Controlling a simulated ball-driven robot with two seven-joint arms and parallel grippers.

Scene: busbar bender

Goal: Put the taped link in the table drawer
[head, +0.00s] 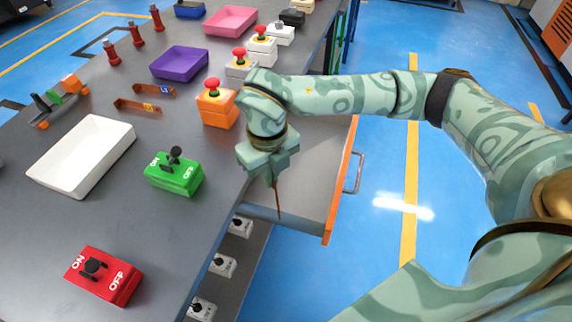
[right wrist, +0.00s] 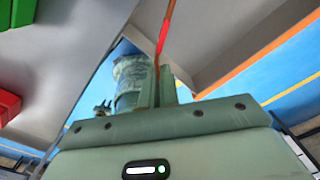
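The taped link is a thin copper-brown bar (head: 277,203) hanging steeply below my right gripper (head: 273,176) in the head view. In the right wrist view the link (right wrist: 164,32) rises from between the fingers of my right gripper (right wrist: 160,76) and shows a red band. The gripper appears shut on it. The table drawer (head: 338,205) is pulled out at the table's right side, with an orange front edge and a handle. The gripper and link are above the drawer's near left part. My arm hides part of the drawer. My left gripper is not in view.
Two labelled copper links (head: 138,106) lie on the table. An orange emergency-stop box (head: 217,106), a green switch (head: 175,172), a red switch (head: 104,275), a white tray (head: 48,179) and a purple tray (head: 180,63) stand there too. Grey sockets line a shelf below (head: 262,252).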

